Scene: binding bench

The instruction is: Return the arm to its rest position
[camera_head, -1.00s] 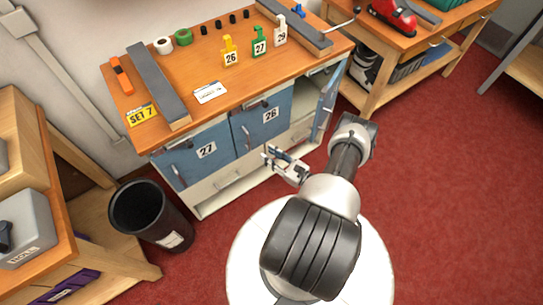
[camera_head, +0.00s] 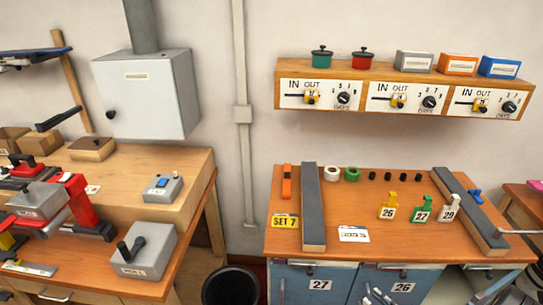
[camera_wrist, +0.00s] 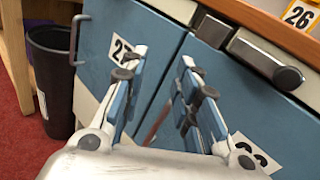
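My gripper (camera_head: 376,297) shows only as fingertips at the bottom edge of the head view, in front of the blue cabinet doors. In the wrist view my gripper (camera_wrist: 163,85) has its two fingers apart with nothing between them. Beyond them are the blue door 27 (camera_wrist: 98,45) and the blue door 26 (camera_wrist: 240,105), whose number is partly covered by a finger. I cannot tell the exact gap from fingers to doors.
The bench top (camera_head: 345,262) holds number tags, tape rolls and two dark bars. A black bin (camera_head: 232,287) stands left of the cabinet. A shelf with dials (camera_head: 420,112) hangs above.

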